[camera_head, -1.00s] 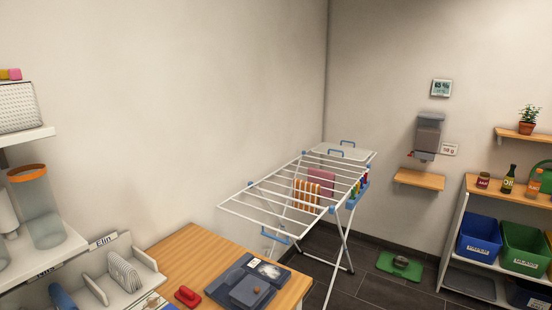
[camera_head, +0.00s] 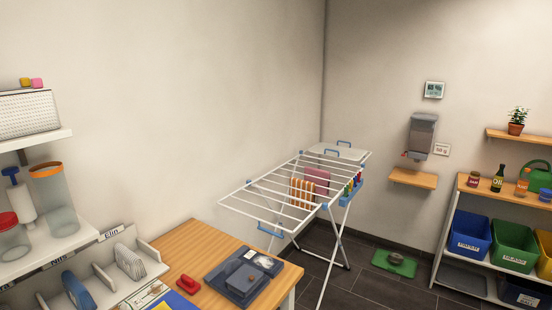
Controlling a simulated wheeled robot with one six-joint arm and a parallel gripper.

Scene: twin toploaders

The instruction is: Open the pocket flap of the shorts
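The shorts appear to be the dark blue-grey folded item (camera_head: 218,272) lying flat on the wooden table at the bottom centre. A raised, squarish patch, which looks like the pocket flap (camera_head: 243,279), lies on its front part with a small brownish button-like spot on it. The flap looks closed, lying down flat. A white label or card with a dark mark (camera_head: 264,262) sits at the back edge of the shorts. My gripper is not in view.
A red-handled object (camera_head: 187,283) lies on the wooden table (camera_head: 190,245) left of the shorts. White shelves and a divided rack (camera_head: 110,275) stand at the left. A drying rack (camera_head: 262,208) stands behind the table. Dark floor lies to the right, with a green mat (camera_head: 394,262).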

